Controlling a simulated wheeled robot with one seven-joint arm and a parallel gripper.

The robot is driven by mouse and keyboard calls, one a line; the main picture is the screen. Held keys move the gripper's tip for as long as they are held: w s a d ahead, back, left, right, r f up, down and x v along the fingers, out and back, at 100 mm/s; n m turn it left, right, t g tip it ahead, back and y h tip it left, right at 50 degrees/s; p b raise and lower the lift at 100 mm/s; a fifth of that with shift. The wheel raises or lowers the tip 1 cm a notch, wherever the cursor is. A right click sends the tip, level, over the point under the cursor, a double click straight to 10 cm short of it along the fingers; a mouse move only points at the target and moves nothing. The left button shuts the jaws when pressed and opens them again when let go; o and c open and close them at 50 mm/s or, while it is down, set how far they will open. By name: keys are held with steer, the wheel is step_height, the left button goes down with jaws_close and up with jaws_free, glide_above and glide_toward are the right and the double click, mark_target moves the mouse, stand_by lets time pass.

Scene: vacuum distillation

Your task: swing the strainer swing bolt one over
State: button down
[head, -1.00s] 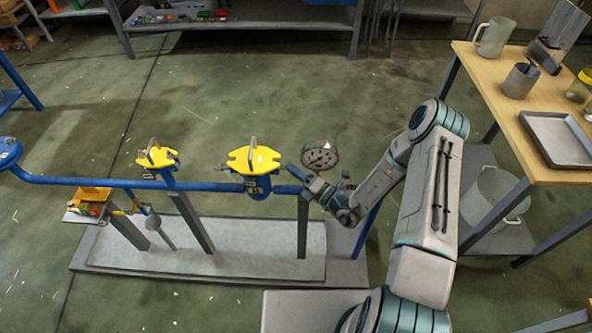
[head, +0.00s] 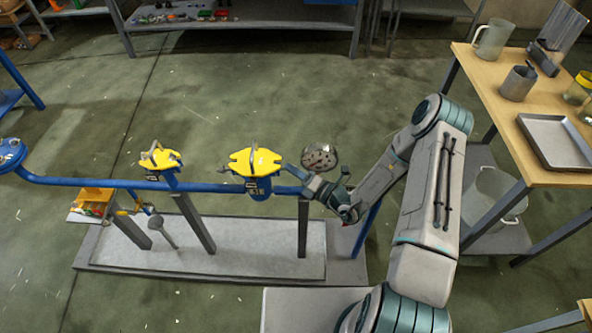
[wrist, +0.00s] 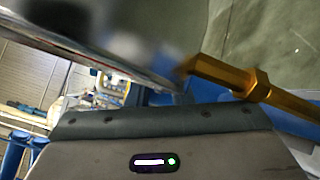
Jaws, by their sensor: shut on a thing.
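The strainer with its yellow cover (head: 256,161) stands on the blue pipe in the middle of the head view. My gripper (head: 292,171) is at the right side of this cover, low and close to it. The fingertips are too small there to make out. In the wrist view a gold-coloured rod with flat faces (wrist: 233,78), seemingly the swing bolt, slants in from the right to the blurred finger area. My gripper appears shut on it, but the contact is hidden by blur. The bolt cannot be made out in the head view.
A round gauge (head: 319,157) stands right behind my wrist. A second yellow-topped fitting (head: 160,158) sits on the blue pipe (head: 110,183) to the left. A wooden table (head: 500,92) with a metal tray (head: 522,122) is at the right.

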steer(key=c, duration=1.5)
jaws_free()
steer(key=shift+c, duration=0.2)
steer(key=b+v, duration=0.1)
steer(key=v, duration=1.2)
steer(key=shift+s+d+b, duration=0.2)
steer(key=shift+d+b, duration=0.15)
steer(key=shift+b, duration=0.05)
steer(key=shift+f, duration=0.1)
